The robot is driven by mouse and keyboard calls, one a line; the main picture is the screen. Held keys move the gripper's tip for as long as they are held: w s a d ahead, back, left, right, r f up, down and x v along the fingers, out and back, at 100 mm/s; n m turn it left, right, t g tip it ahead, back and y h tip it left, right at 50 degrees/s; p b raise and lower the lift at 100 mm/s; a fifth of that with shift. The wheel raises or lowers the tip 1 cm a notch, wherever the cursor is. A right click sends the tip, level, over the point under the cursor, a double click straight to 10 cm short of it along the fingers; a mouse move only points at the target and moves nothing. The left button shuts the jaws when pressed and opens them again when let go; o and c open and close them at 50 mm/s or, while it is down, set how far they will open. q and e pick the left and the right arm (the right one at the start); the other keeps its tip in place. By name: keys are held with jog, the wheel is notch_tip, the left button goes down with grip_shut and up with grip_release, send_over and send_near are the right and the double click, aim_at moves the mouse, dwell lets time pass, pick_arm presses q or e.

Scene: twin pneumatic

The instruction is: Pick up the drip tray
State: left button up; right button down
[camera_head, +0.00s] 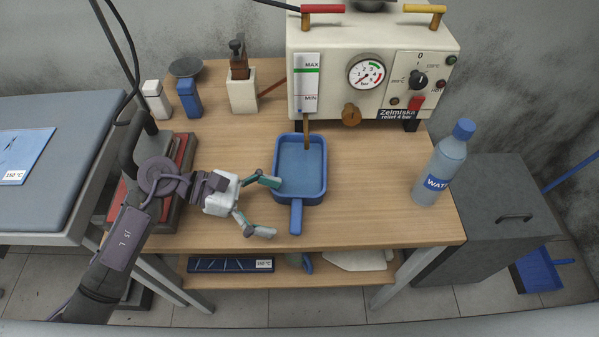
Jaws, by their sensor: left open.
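The blue drip tray (302,170) lies on the wooden table below the front of the cream machine. Its handle (296,217) points toward the table's front edge. My left gripper (270,207) is open and empty, just left of the tray. Its upper finger reaches close to the tray's left wall, and its lower finger is left of the handle. I cannot tell whether the upper finger touches the wall. My right gripper is not in view.
The cream machine (336,39) with a gauge stands at the back, its spout above the tray. A water bottle (442,165) stands at the right. Small containers (189,98) stand back left. Table room between tray and bottle is clear.

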aim_at(300, 214)
pick_arm(q)
jog(key=p+x, duration=0.1)
jog(key=x, duration=0.3)
jog(key=shift+f, duration=0.3)
jog(key=shift+d+f, duration=0.15)
jog(key=shift+d, duration=0.2)
jog(key=shift+d+f, duration=0.15)
jog(key=shift+c, duration=1)
jog(key=c, duration=1)
jog(key=shift+c, duration=0.5)
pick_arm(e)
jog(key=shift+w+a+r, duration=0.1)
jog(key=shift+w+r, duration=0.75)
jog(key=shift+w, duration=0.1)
